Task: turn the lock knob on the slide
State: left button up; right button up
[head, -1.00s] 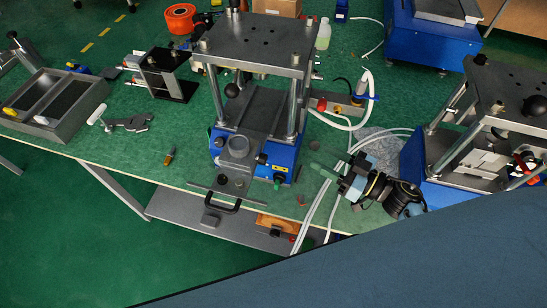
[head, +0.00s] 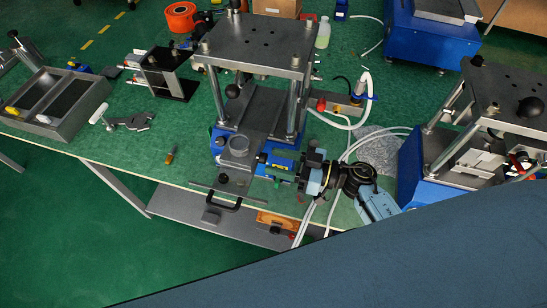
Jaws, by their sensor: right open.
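The crimping press (head: 250,42) stands mid-bench with a blue base and a grey slide (head: 256,112) running toward the front. My right gripper (head: 268,164) comes in from the right at the front right corner of the press base. My left gripper is not in view.
A second press (head: 510,88) stands at the right. White hoses (head: 345,125) run behind and below my right arm. A black handle (head: 222,203) sticks out at the bench's front edge. A grey tray (head: 75,120) and a toggle clamp (head: 130,122) lie at the left.

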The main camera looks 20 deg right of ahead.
jog(key=shift+x, duration=0.85)
jog(key=shift+c, duration=0.4)
jog(key=c, duration=0.9)
